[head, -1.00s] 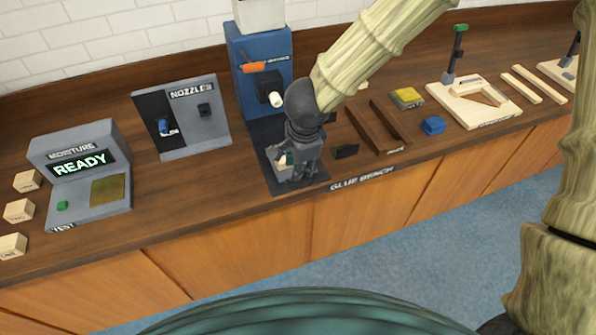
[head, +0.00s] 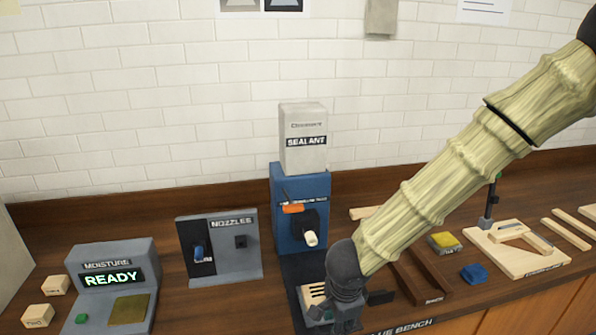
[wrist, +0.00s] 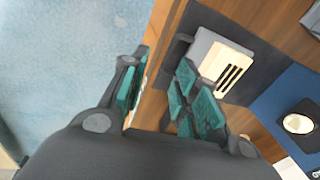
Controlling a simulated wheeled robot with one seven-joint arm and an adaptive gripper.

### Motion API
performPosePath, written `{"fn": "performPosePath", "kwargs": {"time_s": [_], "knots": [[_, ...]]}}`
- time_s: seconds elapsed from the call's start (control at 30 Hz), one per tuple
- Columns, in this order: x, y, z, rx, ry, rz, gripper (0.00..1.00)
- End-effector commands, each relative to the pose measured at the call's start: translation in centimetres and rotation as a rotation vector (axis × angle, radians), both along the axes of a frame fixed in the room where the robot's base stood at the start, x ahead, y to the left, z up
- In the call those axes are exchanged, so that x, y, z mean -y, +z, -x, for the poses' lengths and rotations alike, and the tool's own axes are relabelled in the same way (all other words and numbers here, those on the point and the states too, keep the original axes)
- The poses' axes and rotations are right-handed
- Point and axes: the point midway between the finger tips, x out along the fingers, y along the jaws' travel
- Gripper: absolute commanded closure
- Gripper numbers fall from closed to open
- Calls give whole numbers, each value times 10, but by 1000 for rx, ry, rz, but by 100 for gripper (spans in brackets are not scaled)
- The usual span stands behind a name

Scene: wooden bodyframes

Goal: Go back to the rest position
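My gripper (head: 346,308) is at the front edge of the dark mat below the blue sealant dispenser (head: 288,205). In the wrist view my gripper (wrist: 160,85) has its two teal-padded fingers apart with nothing held between them. A pale wooden block with dark stripes (wrist: 232,72) sits in a grey holder on the dark mat, beside the fingers and clear of them. The block also shows in the head view (head: 314,292), partly hidden by my gripper.
A nozzle stand (head: 220,250) and a moisture tester (head: 112,285) reading READY are to the left, with small wooden blocks. A dark clamp rail, yellow pad (head: 442,241), blue item (head: 474,273) and wooden frame (head: 520,250) are to the right. Blue floor lies before the bench.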

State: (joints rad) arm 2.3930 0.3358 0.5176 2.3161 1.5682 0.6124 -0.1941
Motion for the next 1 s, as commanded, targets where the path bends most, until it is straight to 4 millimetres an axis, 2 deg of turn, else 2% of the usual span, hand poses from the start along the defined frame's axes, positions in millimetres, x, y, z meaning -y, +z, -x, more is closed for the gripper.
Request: {"fn": "performPosePath", "kwargs": {"time_s": [0.03, 0.2, 0.37, 0.5, 0.67, 0.8, 1.0], "knots": [[9, -24, 6, -10, 36, 31, 70], [41, -95, 26, -22, 204, 133, 70], [67, -155, 52, -39, 379, 205, 70], [85, -202, 81, -60, 543, 241, 70], [101, -250, 120, -87, 737, 252, 70], [112, -287, 161, -115, 909, 233, 70], [121, -323, 219, -149, 1126, 170, 70]]}}
